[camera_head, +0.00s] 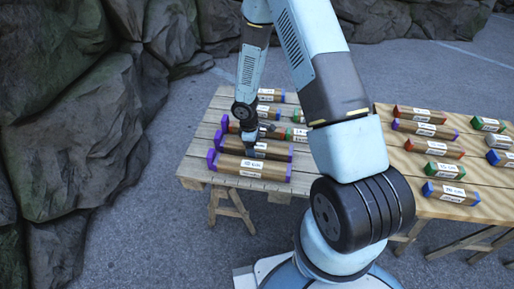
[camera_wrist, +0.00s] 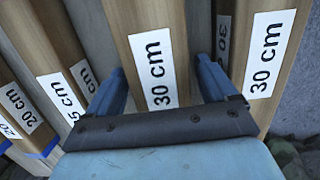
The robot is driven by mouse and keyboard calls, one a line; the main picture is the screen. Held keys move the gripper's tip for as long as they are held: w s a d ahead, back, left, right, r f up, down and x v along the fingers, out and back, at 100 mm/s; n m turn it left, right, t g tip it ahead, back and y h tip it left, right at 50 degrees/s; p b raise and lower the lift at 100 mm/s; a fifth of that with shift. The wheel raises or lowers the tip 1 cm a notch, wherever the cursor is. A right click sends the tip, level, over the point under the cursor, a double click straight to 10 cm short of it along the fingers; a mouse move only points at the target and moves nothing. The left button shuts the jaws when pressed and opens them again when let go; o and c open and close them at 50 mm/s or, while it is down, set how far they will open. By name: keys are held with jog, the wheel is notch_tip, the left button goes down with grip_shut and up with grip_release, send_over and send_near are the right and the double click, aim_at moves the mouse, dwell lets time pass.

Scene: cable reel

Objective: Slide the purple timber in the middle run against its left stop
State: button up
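The purple-ended timber in the middle run (camera_head: 270,150) lies on the left pale table, with a purple block, its left stop (camera_head: 218,140), by its left end. The head view is too small to tell whether they touch. My gripper (camera_head: 250,150) points down over this timber and hides part of it. In the wrist view, a brown timber labelled 30 cm (camera_wrist: 152,60) lies between the two fingers of my gripper (camera_wrist: 160,80). The fingers stand either side of it, apparently with small gaps. Its ends are out of that view.
Another purple-ended 30 cm timber (camera_head: 240,166) lies in the front run, close beside; it also shows in the wrist view (camera_wrist: 275,50). Shorter timbers (camera_wrist: 55,85) lie on the other side. A second table (camera_head: 400,165) on the right holds several coloured-ended timbers. Rocks (camera_head: 70,120) stand left.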

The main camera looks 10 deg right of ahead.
jog(key=shift+o, duration=1)
jog(key=shift+d, duration=0.1)
jog(key=shift+r, duration=0.1)
jog(key=shift+w+a+r, duration=0.1)
jog(key=shift+a+r, duration=0.1)
jog(key=shift+r, duration=1.05)
jog(key=shift+s+a+r, duration=0.1)
jog(key=shift+a+r, duration=0.05)
jog(key=shift+r, duration=1.15)
jog(key=shift+w+a+r, duration=0.1)
jog(key=shift+a+r, duration=0.1)
jog(key=shift+r, duration=1.05)
jog(key=shift+a, duration=0.1)
